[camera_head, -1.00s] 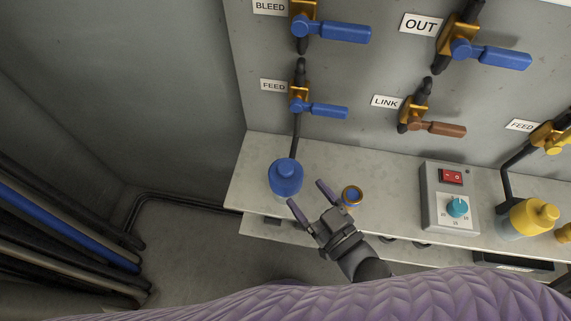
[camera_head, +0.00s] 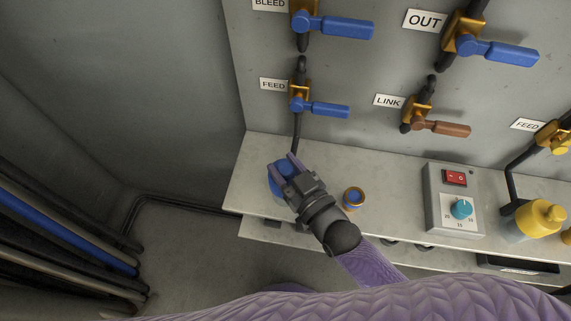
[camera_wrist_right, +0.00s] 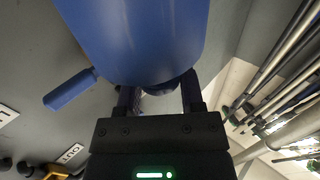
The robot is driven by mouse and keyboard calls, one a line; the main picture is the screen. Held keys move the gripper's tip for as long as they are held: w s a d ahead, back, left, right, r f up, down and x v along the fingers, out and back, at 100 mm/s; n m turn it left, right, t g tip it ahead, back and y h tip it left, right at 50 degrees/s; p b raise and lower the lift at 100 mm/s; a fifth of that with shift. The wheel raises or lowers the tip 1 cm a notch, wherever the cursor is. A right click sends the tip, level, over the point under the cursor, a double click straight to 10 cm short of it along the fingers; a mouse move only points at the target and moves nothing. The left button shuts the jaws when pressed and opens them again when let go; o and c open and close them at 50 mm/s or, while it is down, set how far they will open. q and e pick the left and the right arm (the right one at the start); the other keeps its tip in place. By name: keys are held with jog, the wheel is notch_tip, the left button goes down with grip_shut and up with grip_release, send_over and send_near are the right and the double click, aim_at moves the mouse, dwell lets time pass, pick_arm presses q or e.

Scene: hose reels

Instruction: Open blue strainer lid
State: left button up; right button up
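The blue strainer lid (camera_head: 281,168) sits at the left end of the grey shelf, below the blue FEED valve. My right gripper (camera_head: 281,167) is at the lid, with its fingers spread and reaching to either side of it. The gripper covers much of the lid and the strainer body. My left gripper is out of view.
A small gold ring fitting with a blue centre (camera_head: 353,198) stands just right of my right gripper. A grey switch box (camera_head: 438,207) and a yellow strainer lid (camera_head: 540,215) are further right. Valves with handles, such as the blue FEED handle (camera_head: 327,110), stick out from the wall above.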

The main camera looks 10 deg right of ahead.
grip_shut()
jog(key=shift+w+r+p, duration=0.15)
jog(key=shift+r+p, duration=0.15)
jog(key=shift+p, duration=0.25)
jog(key=w+m+g+p, duration=0.1)
jog(key=p, duration=0.1)
jog(key=r+m+g+p, duration=0.1)
jog(key=p, duration=0.1)
jog(key=shift+w+d+h, duration=0.35)
jog(key=shift+w+h, duration=0.05)
jog(key=shift+w+d+m+g+p, duration=0.25)
jog(key=shift+w+m+g+p, duration=0.35)
jog(key=shift+w+g+p, duration=0.15)
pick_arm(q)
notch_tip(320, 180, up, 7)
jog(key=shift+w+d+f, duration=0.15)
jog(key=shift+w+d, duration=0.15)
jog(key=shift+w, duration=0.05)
pick_arm(e)
jog(key=shift+w+d+f+m+g, duration=0.2)
jog(key=shift+w+m+g, duration=0.35)
jog(key=shift+g, duration=0.2)
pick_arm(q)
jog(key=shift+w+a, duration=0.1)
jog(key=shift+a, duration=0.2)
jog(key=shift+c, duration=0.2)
